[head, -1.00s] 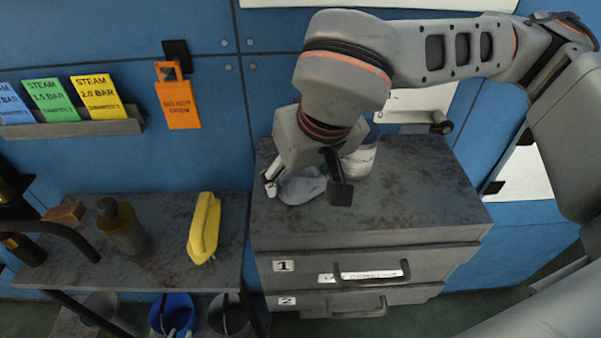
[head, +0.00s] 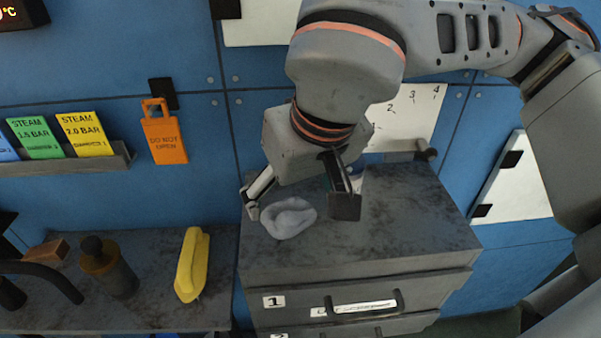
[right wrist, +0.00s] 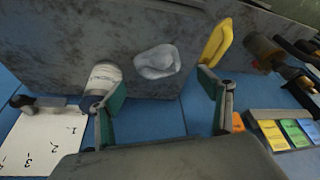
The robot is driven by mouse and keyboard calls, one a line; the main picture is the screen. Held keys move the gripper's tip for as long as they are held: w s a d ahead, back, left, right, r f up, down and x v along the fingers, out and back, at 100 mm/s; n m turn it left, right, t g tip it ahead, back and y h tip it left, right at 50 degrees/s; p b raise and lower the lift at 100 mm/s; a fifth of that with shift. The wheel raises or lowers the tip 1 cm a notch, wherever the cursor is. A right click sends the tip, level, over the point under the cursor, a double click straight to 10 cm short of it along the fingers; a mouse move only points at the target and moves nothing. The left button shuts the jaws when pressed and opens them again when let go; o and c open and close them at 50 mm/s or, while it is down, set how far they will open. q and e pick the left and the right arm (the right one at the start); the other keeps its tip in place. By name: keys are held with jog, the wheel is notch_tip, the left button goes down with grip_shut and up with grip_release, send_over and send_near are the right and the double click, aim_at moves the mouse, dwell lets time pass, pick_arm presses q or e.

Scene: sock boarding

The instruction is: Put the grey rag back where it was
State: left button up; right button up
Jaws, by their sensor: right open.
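The grey rag (head: 288,218) lies crumpled on the dark top of the drawer cabinet (head: 420,215), near its left front part. My right gripper (head: 298,207) is open above it, one finger to each side, and seems clear of the cloth. In the right wrist view the rag (right wrist: 157,62) lies beyond and between the spread fingertips (right wrist: 161,82), with nothing held. My left gripper is not in view.
A white container (right wrist: 103,78) stands on the cabinet close to the rag, mostly hidden by my gripper in the head view. The left bench holds a yellow object (head: 192,265) and a dark bottle (head: 110,268). The cabinet top's right side is clear.

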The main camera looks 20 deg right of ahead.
jog(key=v, duration=0.6)
dwell(0.4)
